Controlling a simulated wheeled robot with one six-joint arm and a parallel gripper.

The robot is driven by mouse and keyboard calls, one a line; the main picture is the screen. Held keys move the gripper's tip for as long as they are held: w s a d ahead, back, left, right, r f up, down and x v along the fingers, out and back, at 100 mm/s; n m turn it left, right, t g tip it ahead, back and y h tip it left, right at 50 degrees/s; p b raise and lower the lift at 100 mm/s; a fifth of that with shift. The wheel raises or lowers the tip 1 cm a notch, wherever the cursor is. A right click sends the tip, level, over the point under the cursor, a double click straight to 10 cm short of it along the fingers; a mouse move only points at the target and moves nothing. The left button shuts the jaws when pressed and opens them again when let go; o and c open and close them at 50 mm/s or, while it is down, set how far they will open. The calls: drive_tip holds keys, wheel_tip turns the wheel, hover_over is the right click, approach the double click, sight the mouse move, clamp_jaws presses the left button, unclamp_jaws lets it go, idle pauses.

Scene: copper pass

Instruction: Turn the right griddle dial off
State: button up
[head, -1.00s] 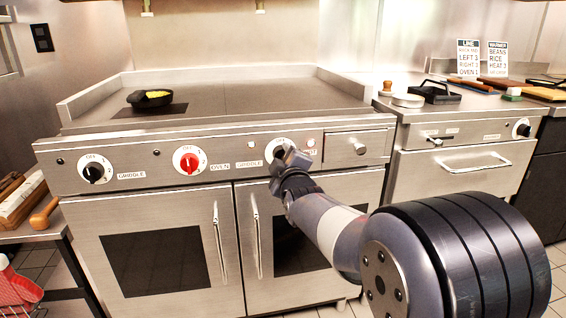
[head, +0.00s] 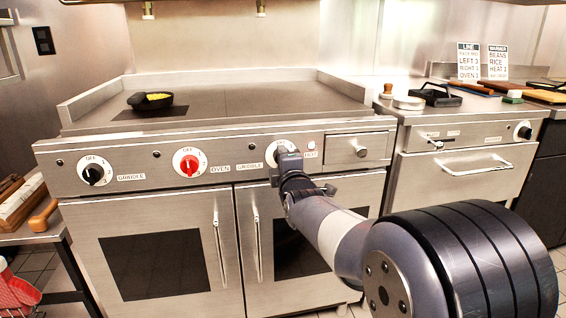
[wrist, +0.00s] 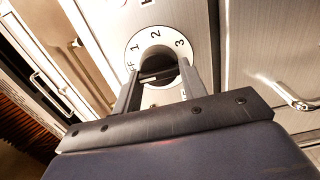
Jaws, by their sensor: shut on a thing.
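The right griddle dial (head: 275,150) is on the stove's front panel, right of the red oven dial (head: 190,163). In the head view my gripper (head: 289,160) covers most of it, leaving part of its white plate showing. In the wrist view the white plate (wrist: 134,45) shows 1, 2, 3 and part of OFF. Its black knob (wrist: 158,64) sits between the two fingers of my gripper (wrist: 160,84), which are shut on it. I cannot make out the knob's pointer.
A left griddle dial (head: 94,171) and a small pinkish indicator light (head: 311,144) are on the same panel. Oven door handles (head: 256,247) stick out below.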

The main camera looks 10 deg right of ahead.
idle(0.3)
drive_tip(key=o, duration=1)
drive_tip(key=shift+c, duration=0.2)
drive_tip(key=s+p, duration=0.2)
drive_tip(key=s, duration=0.8)
drive_tip(key=shift+s, duration=0.4)
drive_tip(key=w+b, duration=0.2)
drive_tip(key=w, duration=0.9)
drive_tip(key=shift+s, duration=0.1)
